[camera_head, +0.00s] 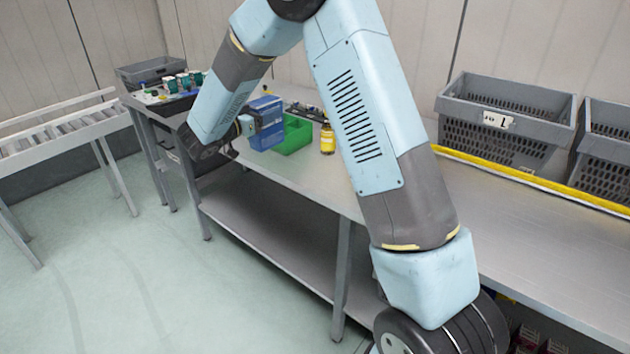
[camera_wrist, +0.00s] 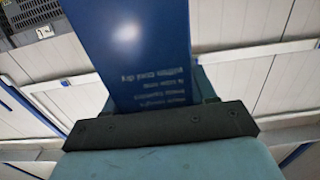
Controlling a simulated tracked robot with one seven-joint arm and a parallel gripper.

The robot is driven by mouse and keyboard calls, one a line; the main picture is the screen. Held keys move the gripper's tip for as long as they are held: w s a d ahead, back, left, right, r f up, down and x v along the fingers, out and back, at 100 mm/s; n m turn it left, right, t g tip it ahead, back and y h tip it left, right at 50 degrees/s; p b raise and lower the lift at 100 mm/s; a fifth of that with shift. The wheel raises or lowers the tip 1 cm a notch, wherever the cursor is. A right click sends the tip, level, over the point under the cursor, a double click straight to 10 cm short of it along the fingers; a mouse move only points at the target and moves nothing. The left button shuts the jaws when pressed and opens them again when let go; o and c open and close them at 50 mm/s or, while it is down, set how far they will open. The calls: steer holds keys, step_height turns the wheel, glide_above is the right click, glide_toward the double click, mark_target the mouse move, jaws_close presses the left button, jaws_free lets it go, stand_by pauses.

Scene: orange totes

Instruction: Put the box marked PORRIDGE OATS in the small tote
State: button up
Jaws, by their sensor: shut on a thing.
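A blue box (camera_head: 264,110) is in my gripper (camera_head: 250,124), at the far part of the bench. It fills the upper middle of the wrist view (camera_wrist: 130,45), with small pale print I cannot read, so I cannot confirm the PORRIDGE OATS mark. My gripper is shut on it. A small green open tote (camera_head: 297,137) is on the bench, just right of the box in the head view. The box hides part of the tote's left side. I cannot tell whether the two touch. The tote's inside is mostly hidden.
A yellow bottle (camera_head: 328,138) stands right of the green tote. A tray of small goods (camera_head: 170,93) and a grey crate (camera_head: 150,70) are at the far left. Grey crates (camera_head: 506,120) stand behind the yellow edge at right. The near bench top is clear.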

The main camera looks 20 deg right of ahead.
steer(key=s+d+f, duration=0.3)
steer(key=d+f, duration=1)
steer(key=shift+d, duration=0.15)
stand_by(0.3)
steer(key=o, duration=1.3)
steer(key=shift+c, duration=0.2)
